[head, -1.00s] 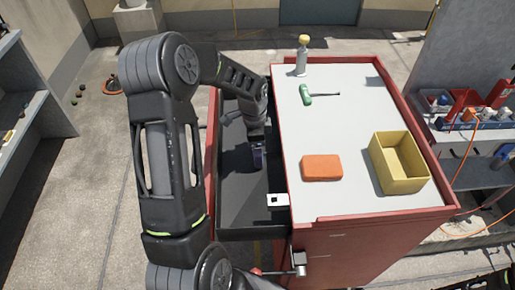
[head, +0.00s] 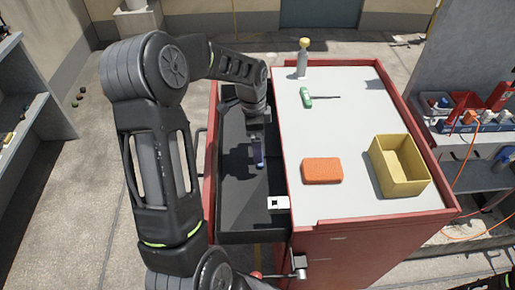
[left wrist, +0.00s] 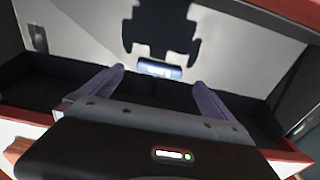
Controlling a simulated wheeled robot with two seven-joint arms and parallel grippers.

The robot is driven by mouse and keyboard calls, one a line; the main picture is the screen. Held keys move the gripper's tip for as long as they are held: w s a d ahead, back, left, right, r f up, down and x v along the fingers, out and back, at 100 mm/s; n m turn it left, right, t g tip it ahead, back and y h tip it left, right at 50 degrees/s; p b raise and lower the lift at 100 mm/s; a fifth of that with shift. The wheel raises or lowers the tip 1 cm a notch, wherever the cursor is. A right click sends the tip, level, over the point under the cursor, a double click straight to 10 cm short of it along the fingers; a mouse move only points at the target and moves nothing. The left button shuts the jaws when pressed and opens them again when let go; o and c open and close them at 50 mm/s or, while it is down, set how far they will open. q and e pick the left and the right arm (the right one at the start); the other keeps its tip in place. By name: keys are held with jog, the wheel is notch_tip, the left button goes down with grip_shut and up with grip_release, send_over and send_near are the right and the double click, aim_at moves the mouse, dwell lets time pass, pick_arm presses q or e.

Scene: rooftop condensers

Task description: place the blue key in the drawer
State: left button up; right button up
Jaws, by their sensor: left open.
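The blue key (left wrist: 158,69) shows in the left wrist view as a small blue and whitish piece on the lit drawer floor, beyond my fingertips and apart from them. My left gripper (left wrist: 158,86) is open, its two purple fingers spread, with nothing between them. In the head view my left gripper (head: 258,152) is over the open drawer (head: 240,222) on the left side of the red cabinet; I cannot pick out the key from the fingers there. The gripper's shadow falls on the drawer floor. My right gripper is not in view.
On the cabinet top (head: 345,200) are a bottle (head: 302,62), a green-handled screwdriver (head: 306,98), an orange block (head: 322,170) and a yellow open box (head: 399,165). A white square with a dark hole (head: 278,203) is at the drawer's near end. Shelves stand far left.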

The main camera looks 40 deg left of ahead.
pick_arm(q)
notch_tip(320, 180, up, 7)
jog(key=shift+a+f, duration=0.15)
jog(key=shift+f, duration=0.05)
jog(key=shift+s, duration=0.15)
dwell(0.5)
